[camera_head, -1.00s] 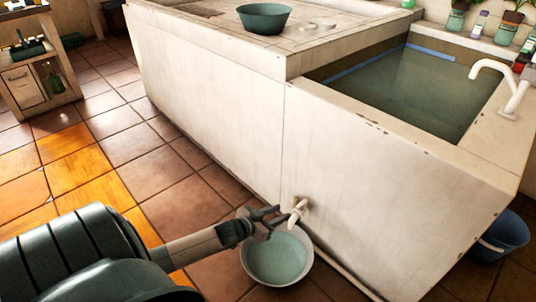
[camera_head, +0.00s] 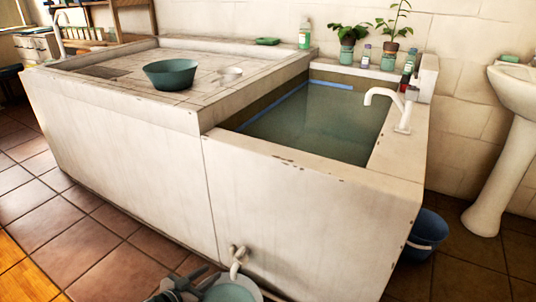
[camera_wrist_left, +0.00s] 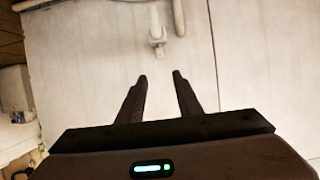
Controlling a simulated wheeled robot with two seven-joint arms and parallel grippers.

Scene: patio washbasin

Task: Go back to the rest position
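My left gripper (camera_head: 190,284) shows at the bottom edge of the head view, with the rest of its arm out of the picture. It is close to a pale bowl of water (camera_head: 232,293) on the floor under a low spigot (camera_head: 237,258). In the left wrist view the two fingers (camera_wrist_left: 160,78) are apart with nothing between them. The spigot (camera_wrist_left: 157,38) is ahead of them, against the white basin wall. Whether the fingers touch anything is not clear. My right gripper is not in view.
The large white washbasin (camera_head: 120,165) fills the middle, with a green bowl (camera_head: 171,73) on its top and a water-filled trough on the right. A blue bucket (camera_head: 424,236) and a pedestal sink (camera_head: 500,160) stand at right. The tiled floor at left is clear.

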